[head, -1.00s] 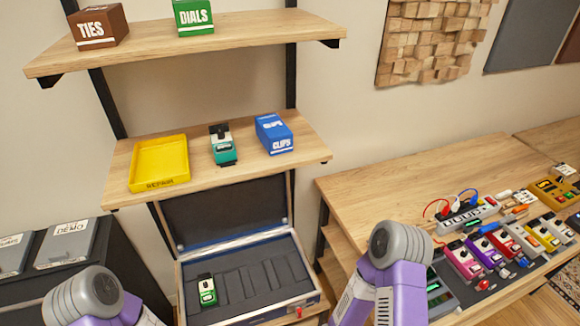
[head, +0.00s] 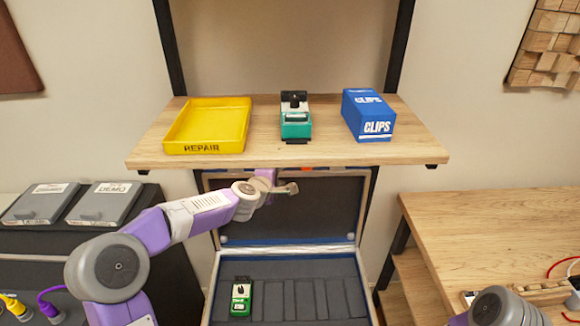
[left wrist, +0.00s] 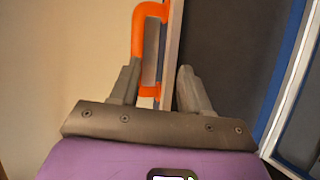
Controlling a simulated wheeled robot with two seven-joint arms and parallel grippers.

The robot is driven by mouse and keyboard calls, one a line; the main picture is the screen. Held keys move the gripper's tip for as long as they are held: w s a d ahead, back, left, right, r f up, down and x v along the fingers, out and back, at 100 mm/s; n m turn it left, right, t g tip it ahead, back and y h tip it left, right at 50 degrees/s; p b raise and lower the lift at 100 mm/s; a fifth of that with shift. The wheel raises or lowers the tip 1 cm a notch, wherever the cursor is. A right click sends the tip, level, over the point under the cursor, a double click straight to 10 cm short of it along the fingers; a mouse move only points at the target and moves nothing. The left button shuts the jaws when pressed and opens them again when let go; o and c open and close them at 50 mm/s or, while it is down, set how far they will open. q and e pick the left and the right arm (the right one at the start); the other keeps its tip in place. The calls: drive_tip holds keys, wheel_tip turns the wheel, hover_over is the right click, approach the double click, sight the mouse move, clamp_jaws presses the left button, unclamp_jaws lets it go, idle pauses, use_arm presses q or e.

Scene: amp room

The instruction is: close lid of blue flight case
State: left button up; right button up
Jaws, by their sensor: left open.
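The blue flight case (head: 352,253) stands open under the shelf, with its dark-lined lid (head: 322,205) upright at the back. A green pedal (head: 241,298) sits in the left part of its dark foam. My left arm reaches across to the lid, and the left gripper (head: 290,188) is near its upper edge. In the left wrist view the left gripper (left wrist: 158,88) is open. An orange handle (left wrist: 140,35) and the narrow edge of the lid (left wrist: 171,50) show between its fingers; I cannot tell whether they touch. My right gripper is out of view.
Just above the lid is a wooden shelf (head: 290,155) with a yellow tray (head: 208,125), a teal pedal (head: 296,117) and a blue box (head: 368,114). A wooden table (head: 480,235) stands right, a dark stand with grey cases (head: 105,203) left.

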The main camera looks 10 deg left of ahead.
sight(286, 170)
use_arm(q)
drive_tip(key=shift+n+t, duration=0.3)
drive_tip(key=shift+n, duration=0.1)
drive_tip(key=shift+w+d+r+p, duration=0.1)
drive_tip(key=shift+w+p, duration=0.1)
drive_tip(key=shift+w, duration=1.15)
drive_tip(key=shift+w+a+r+p, duration=0.1)
drive_tip(key=shift+w+p, duration=0.15)
drive_tip(key=shift+w, duration=1.05)
drive_tip(key=shift+w+d+r+p, duration=0.1)
drive_tip(key=shift+w+p, duration=0.1)
drive_tip(key=shift+w, duration=1.15)
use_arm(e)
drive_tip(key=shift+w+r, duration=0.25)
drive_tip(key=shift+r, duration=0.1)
use_arm(q)
clamp_jaws()
